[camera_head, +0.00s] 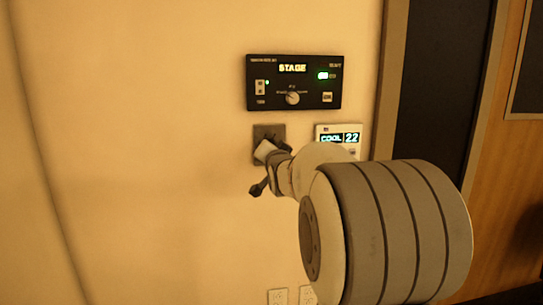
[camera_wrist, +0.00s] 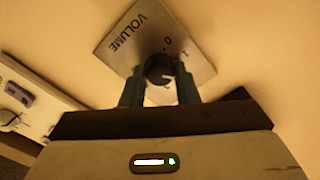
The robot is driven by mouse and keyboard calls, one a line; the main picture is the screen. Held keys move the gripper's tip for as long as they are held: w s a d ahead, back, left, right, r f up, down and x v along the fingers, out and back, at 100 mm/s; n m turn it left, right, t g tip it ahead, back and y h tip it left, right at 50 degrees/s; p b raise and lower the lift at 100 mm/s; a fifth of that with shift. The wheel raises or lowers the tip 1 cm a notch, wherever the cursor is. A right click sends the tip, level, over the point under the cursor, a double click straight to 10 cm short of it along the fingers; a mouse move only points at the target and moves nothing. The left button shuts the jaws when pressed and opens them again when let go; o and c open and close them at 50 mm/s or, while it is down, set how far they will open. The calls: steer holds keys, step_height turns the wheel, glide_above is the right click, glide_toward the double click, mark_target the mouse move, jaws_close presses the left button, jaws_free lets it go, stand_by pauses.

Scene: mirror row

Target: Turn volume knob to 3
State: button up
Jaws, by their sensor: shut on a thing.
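The volume plate (camera_wrist: 118,33) is a grey square panel on the wall, marked VOLUME, with a 0 and another mark that I cannot read for certain beside the knob. The dark round volume knob (camera_wrist: 158,68) sits at its middle, between the two fingers of my gripper (camera_wrist: 160,84). My gripper is shut on the knob. In the head view, the plate (camera_head: 262,131) shows below the black panel, and my gripper (camera_head: 270,150) partly covers it. The knob is hidden there. Which number the knob points to cannot be told.
A black control panel (camera_head: 256,98) reading STAGE, with its own small knob (camera_head: 292,98), is just above. A white thermostat (camera_head: 352,129) reading COOL 22 is close on the right, partly behind my arm. Wall outlets (camera_head: 278,297) are below. The wall to the left is clear.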

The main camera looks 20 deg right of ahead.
steer(key=m+b, duration=0.1)
steer(key=m, duration=1)
steer(key=shift+r+m, duration=0.1)
steer(key=shift+m, duration=0.2)
stand_by(0.4)
steer(key=o, duration=1)
steer(key=shift+c, duration=0.2)
steer(key=shift+a, duration=0.1)
steer(key=v, duration=0.7)
steer(key=shift+s, duration=0.4)
steer(key=shift+a, duration=0.1)
